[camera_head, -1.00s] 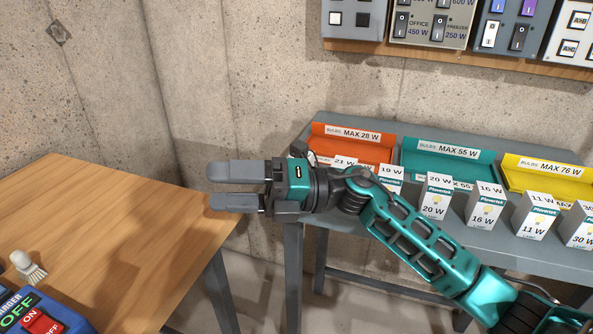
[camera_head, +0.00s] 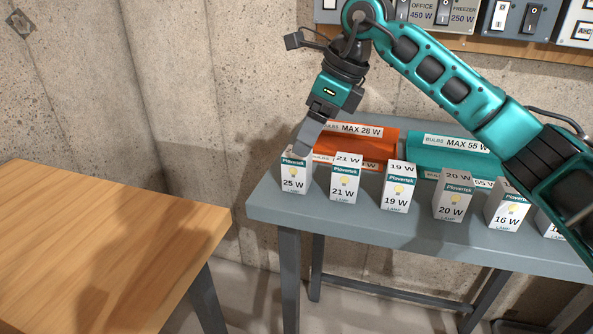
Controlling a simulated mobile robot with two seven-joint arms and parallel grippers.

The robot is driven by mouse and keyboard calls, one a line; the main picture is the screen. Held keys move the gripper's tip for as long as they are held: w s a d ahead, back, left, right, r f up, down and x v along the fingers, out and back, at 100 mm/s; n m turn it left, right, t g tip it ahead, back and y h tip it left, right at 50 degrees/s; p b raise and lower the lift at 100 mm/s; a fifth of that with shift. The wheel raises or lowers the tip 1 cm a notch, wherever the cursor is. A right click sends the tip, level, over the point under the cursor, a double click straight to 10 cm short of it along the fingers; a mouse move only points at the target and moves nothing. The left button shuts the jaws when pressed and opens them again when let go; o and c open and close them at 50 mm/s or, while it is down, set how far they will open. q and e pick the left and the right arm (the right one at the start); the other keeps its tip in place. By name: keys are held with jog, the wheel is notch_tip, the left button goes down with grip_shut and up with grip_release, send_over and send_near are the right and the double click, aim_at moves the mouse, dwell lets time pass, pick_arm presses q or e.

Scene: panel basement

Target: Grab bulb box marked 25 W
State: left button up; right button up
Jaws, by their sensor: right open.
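The bulb box marked 25 W (camera_head: 293,178) is a small white and teal carton standing upright at the left end of the row on the grey table (camera_head: 420,234). My right gripper (camera_head: 308,140) is open and points down just above and behind the top of this box. A finger overlaps the box's upper edge in the picture, and I cannot tell whether it touches. The far finger is mostly hidden. My left gripper is not in view.
Boxes marked 21 W (camera_head: 345,183), 19 W (camera_head: 396,190), 20 W (camera_head: 452,198) and 16 W (camera_head: 506,208) stand to the right. Behind are an orange bin (camera_head: 385,141) and a teal bin (camera_head: 430,157). A wooden table (camera_head: 90,250) stands at the left.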

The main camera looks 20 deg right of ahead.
aim_at(294, 167)
jog(key=x, duration=0.3)
jog(key=shift+a+f, duration=0.15)
jog(key=shift+f, duration=0.05)
jog(key=shift+w+a+f, duration=0.1)
jog(key=shift+f, duration=0.35)
jog(key=b+x, duration=0.1)
jog(key=x, duration=0.3)
jog(key=shift+a+f, duration=0.15)
jog(key=shift+f, duration=0.05)
jog(key=shift+c, duration=0.4)
jog(key=c, duration=1)
jog(key=shift+o, duration=0.2)
jog(key=shift+r, duration=0.1)
